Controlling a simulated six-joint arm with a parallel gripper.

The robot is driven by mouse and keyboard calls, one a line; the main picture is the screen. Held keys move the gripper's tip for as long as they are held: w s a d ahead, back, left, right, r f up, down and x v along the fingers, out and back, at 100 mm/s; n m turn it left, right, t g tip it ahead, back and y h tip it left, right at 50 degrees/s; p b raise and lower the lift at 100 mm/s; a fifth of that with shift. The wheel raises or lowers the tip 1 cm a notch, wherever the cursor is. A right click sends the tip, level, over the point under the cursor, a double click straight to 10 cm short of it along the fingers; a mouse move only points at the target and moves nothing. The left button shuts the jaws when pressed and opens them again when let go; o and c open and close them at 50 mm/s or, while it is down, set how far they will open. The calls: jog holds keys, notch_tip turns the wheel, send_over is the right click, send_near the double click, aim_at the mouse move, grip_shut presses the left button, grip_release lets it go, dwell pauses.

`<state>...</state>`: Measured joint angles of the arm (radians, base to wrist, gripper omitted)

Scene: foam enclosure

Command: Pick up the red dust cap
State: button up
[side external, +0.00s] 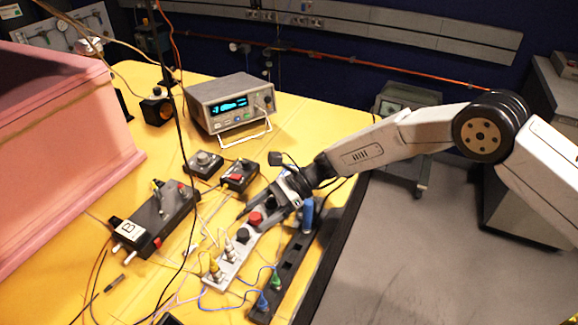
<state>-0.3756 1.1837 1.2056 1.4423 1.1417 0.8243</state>
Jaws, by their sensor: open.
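A red dust cap (256,218) sits at the upper end of a light grey connector strip (222,281) on the yellow table. My gripper (270,205) is open and comes in from the upper right, its fingers pointing down and left. It is right beside the cap in the picture, just above and to its right. I cannot tell whether a finger touches the cap or how high the fingers are. Part of the strip's far end is hidden behind the gripper.
A black cap (243,236) and several plugs share the strip. A dark strip (290,268) with blue and green plugs lies close on the right. Small control boxes (239,176), an instrument (230,103) and a pink foam block (60,150) stand around. Loose wires cross the table.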

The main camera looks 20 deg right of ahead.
dwell(0.3)
grip_shut()
dwell(0.4)
notch_tip(320, 180, up, 10)
dwell(0.7)
dwell(0.4)
